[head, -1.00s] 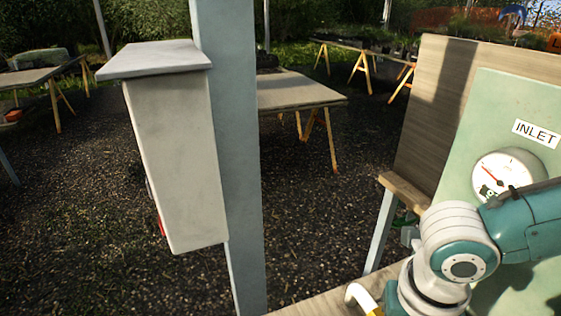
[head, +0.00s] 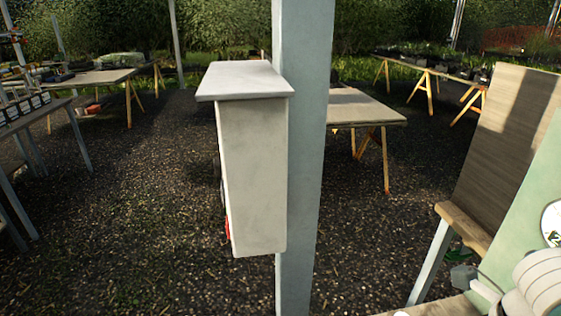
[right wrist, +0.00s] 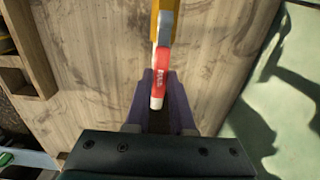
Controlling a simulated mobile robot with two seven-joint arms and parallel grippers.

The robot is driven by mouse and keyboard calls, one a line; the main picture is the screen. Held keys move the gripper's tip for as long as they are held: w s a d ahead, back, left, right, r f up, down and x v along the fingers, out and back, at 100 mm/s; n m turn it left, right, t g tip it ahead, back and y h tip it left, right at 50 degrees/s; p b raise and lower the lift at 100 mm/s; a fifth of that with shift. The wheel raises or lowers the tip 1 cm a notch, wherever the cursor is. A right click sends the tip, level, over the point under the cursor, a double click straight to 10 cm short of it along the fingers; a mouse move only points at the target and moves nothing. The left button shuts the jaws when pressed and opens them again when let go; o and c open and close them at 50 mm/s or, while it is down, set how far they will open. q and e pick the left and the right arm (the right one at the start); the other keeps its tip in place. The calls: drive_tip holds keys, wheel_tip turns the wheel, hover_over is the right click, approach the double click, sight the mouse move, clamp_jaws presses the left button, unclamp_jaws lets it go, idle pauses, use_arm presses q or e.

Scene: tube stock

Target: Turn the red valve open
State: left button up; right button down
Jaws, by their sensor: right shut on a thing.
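In the right wrist view, a red lever handle (right wrist: 161,66) with pale lettering and a white tip reaches down between the purple fingers of my right gripper (right wrist: 160,84). The gripper is shut on this red handle near its tip. The handle's upper end meets a yellow part (right wrist: 166,8) at the top of the picture. The valve body is not clearly seen. In the head view my right gripper is out of frame; only a piece of its arm shows at the lower right corner. My left gripper is in neither view.
A grey box (head: 250,165) on a post (head: 303,160) stands mid-picture, with a small red part at its left edge. A green panel (head: 525,205) with a partly cut-off gauge (head: 552,222) is at right. Wooden bench boards (right wrist: 90,75) lie behind the handle. Gravel ground is open at left.

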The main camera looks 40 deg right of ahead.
idle(0.4)
drive_tip(key=c, duration=0.8)
unclamp_jaws()
drive_tip(key=shift+o, duration=0.2)
wheel_tip(320, 180, up, 10)
drive_tip(key=shift+p, duration=0.45)
